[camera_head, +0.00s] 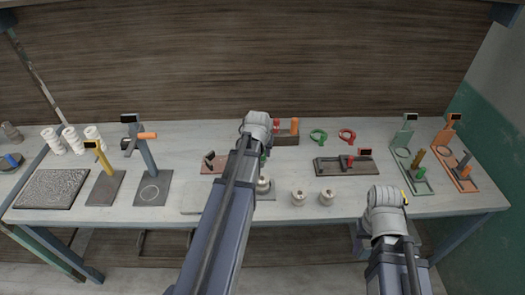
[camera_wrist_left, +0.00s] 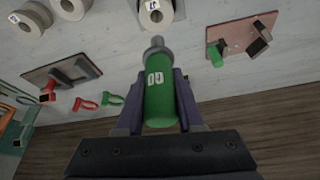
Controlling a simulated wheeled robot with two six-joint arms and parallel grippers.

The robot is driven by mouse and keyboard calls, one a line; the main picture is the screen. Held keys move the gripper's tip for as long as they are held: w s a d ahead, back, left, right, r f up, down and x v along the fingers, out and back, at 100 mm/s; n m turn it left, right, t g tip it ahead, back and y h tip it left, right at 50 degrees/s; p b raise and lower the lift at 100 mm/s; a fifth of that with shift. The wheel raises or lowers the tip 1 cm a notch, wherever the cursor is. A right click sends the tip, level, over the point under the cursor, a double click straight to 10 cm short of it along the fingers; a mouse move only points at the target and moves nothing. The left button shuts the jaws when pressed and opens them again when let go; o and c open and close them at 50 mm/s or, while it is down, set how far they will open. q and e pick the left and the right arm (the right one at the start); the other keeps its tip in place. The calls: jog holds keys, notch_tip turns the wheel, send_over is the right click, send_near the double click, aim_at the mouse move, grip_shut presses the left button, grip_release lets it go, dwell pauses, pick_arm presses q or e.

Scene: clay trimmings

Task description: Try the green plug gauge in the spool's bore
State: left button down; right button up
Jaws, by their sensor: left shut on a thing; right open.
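My left gripper (camera_wrist_left: 160,84) is shut on the green plug gauge (camera_wrist_left: 160,100), which is marked GO. Its grey metal tip (camera_wrist_left: 157,46) is bare and points toward a white spool (camera_wrist_left: 155,18) with a dark bore. In the left wrist view the tip is apart from the spool; the height between them is hard to judge. That spool also shows beside my left arm in the head view (camera_head: 263,185). In the head view my left arm hides its fingers and most of the gauge. My right gripper (camera_head: 388,204) is over the front edge, its fingers hard to see.
Two loose spools (camera_head: 312,198) stand near the front edge. A wooden rack (camera_head: 287,138) with red and orange handles stands behind. A dark board (camera_head: 335,168) and upright stands (camera_head: 150,165) flank the area.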

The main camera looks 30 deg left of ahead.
pick_arm(q)
jog(key=shift+s+f+b, duration=0.15)
jog(key=shift+f+b, duration=0.55)
jog(key=b, duration=0.4)
send_over(263, 174)
jog(key=s, duration=0.1)
notch_tip(263, 174, down, 4)
jog(key=shift+d+f, duration=0.15)
jog(key=shift+f, duration=0.1)
jog(key=shift+f+b, duration=2.15)
jog(key=shift+b, duration=0.25)
dwell(0.8)
jog(key=shift+s+d+f, duration=0.1)
jog(key=shift+s+f, duration=0.05)
dwell(0.7)
jog(key=shift+r+p, duration=0.45)
jog(key=shift+r, duration=0.05)
jog(key=shift+r+p, duration=3.7)
jog(key=shift+r, duration=0.05)
